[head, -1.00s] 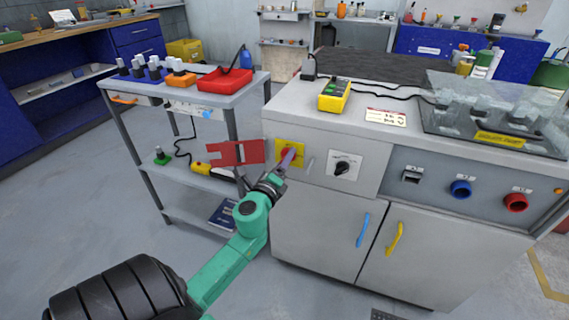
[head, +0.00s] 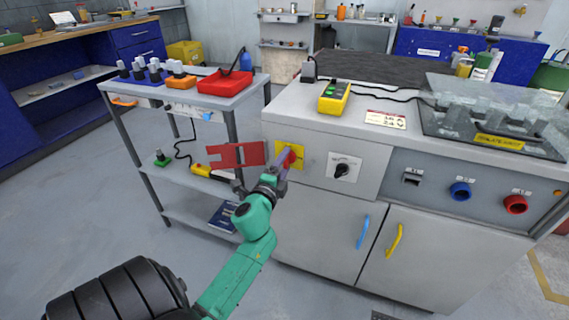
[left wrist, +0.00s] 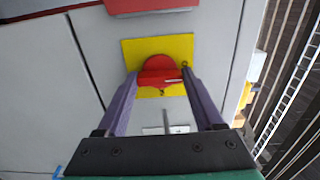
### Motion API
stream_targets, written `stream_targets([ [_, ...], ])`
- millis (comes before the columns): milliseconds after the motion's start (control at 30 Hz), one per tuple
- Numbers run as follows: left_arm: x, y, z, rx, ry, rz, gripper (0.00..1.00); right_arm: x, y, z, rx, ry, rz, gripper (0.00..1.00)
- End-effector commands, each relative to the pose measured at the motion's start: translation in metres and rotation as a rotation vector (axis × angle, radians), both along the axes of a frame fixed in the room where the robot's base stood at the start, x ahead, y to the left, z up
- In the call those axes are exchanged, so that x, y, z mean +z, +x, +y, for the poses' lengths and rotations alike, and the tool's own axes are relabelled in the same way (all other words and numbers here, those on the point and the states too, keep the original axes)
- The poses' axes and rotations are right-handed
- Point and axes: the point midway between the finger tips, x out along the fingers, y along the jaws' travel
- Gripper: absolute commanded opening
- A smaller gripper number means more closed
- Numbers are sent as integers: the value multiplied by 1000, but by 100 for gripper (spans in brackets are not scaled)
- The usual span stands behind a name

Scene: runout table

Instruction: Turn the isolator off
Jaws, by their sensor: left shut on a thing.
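The isolator is a red rotary knob (head: 291,157) on a yellow plate (head: 301,153), on the left part of the grey machine's front. In the left wrist view the red knob (left wrist: 158,68) sits on its yellow plate (left wrist: 185,47), with its grip bar lying across the picture. My left gripper (head: 287,160) reaches it from the front. Its two purple fingers (left wrist: 159,76) stand at the two ends of the bar, shut on it. In the head view the gripper partly hides the knob. My right gripper is not in view.
A red flap (head: 236,155) sticks out left of the yellow plate, close to my gripper. A black rotary switch (head: 342,169) is to the right. A grey trolley (head: 150,172) stands left. Blue (head: 363,231) and yellow (head: 395,238) door handles are below.

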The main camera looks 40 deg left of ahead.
Motion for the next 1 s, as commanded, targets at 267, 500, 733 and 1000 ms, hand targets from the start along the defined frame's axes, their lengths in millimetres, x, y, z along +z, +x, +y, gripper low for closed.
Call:
stream_targets([
  [267, -1, 0, 0, 2, -2, 3, 13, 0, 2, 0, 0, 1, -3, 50],
  [500, -1, 0, 0, 1, -1, 2, 99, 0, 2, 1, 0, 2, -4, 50],
  [733, -1, -2, 0, 1, 0, 1, 99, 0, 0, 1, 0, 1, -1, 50],
  [1000, -4, -45, -16, 1, -4, 4, 99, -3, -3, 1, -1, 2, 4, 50],
])
